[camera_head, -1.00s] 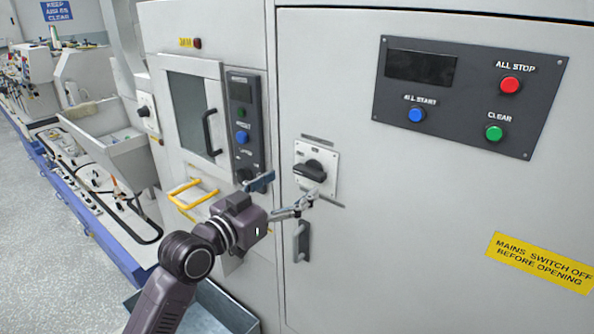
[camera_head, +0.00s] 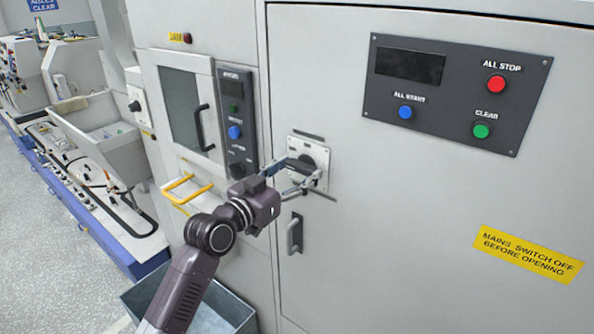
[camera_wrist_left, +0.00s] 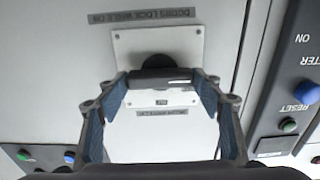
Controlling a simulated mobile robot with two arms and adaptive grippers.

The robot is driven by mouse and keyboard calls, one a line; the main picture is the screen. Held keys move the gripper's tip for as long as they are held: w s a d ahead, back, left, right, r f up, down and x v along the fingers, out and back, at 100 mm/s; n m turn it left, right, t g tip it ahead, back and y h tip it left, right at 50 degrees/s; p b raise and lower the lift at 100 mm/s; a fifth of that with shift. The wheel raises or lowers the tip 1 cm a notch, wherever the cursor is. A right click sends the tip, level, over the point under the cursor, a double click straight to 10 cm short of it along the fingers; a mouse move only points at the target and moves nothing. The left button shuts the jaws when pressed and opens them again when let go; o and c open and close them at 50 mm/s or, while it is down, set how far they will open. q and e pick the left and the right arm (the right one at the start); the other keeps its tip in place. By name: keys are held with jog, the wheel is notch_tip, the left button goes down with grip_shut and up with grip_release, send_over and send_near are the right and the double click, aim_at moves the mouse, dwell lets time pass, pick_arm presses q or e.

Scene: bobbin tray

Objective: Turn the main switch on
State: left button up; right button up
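The main switch (camera_head: 317,158) is a black rotary knob on a pale square plate (camera_head: 321,183) on the grey cabinet door. In the left wrist view its dark handle (camera_wrist_left: 160,77) lies level across the picture, in front of the plate (camera_wrist_left: 185,43). My left gripper (camera_head: 304,172) is at the switch with its fingers spread. In the left wrist view the fingers of my left gripper (camera_wrist_left: 161,82) stand at the two ends of the handle. I cannot tell whether they touch it. The fingers partly hide the knob in the head view. My right gripper is not in view.
A door handle (camera_head: 295,234) is below the switch. A dark panel (camera_head: 373,103) with red, blue and green buttons is upper right. A button panel (camera_head: 238,105) and yellow handle (camera_head: 185,190) are to the left. A grey bin (camera_head: 245,318) is below the arm.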

pick_arm(q)
jog(key=c, duration=0.4)
jog(key=shift+c, duration=0.2)
